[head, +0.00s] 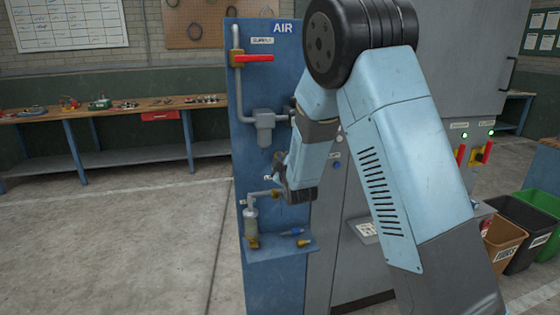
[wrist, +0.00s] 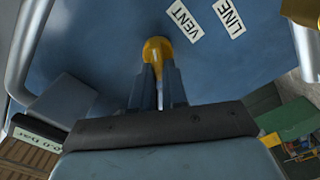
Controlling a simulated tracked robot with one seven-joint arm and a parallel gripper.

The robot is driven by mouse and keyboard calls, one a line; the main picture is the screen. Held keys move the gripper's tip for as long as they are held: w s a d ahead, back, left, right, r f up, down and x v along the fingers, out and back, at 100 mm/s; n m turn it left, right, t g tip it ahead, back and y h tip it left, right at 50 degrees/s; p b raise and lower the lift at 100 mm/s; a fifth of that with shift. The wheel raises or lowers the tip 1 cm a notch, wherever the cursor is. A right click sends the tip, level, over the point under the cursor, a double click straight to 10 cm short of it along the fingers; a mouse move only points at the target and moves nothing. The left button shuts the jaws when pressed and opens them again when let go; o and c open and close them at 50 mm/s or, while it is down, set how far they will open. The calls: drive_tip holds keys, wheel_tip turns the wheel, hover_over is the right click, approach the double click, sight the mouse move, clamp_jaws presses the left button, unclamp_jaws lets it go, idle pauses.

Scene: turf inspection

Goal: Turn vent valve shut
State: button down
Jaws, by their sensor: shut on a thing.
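The vent valve's yellow handle (wrist: 158,48) stands out from the blue panel in the wrist view, beside the VENT label (wrist: 185,21). My gripper (wrist: 157,76) is shut on this handle, one dark finger on each side of it. In the head view my gripper (head: 277,184) reaches the lower part of the blue AIR panel (head: 243,170). There my wrist and arm hide most of the valve, so I cannot tell how far it is turned.
A red-handled supply valve (head: 257,58) sits high on the panel, above a grey filter (head: 264,128). A small shelf (head: 270,247) below holds loose fittings. A grey cabinet (head: 470,60) and bins (head: 520,230) stand right. The floor at left is clear.

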drive_tip(key=shift+s+a+f+n, duration=0.1)
drive_tip(key=shift+f+n, duration=0.1)
drive_tip(key=shift+n, duration=0.9)
drive_tip(key=shift+a+f+n, duration=0.1)
drive_tip(key=shift+f+n, duration=0.05)
drive_tip(key=shift+n, duration=0.95)
drive_tip(key=shift+s+a+f+n, duration=0.1)
drive_tip(key=shift+f+n, duration=0.1)
drive_tip(key=shift+n, duration=0.9)
drive_tip(key=shift+f, duration=0.1)
drive_tip(key=c, duration=1.2)
unclamp_jaws()
drive_tip(key=shift+w, duration=0.1)
drive_tip(key=shift+o, duration=0.2)
drive_tip(key=shift+d, duration=0.1)
drive_tip(key=v, duration=1.3)
drive_tip(key=shift+s, duration=0.4)
drive_tip(key=shift+d+r, duration=0.15)
drive_tip(key=shift+r, duration=0.05)
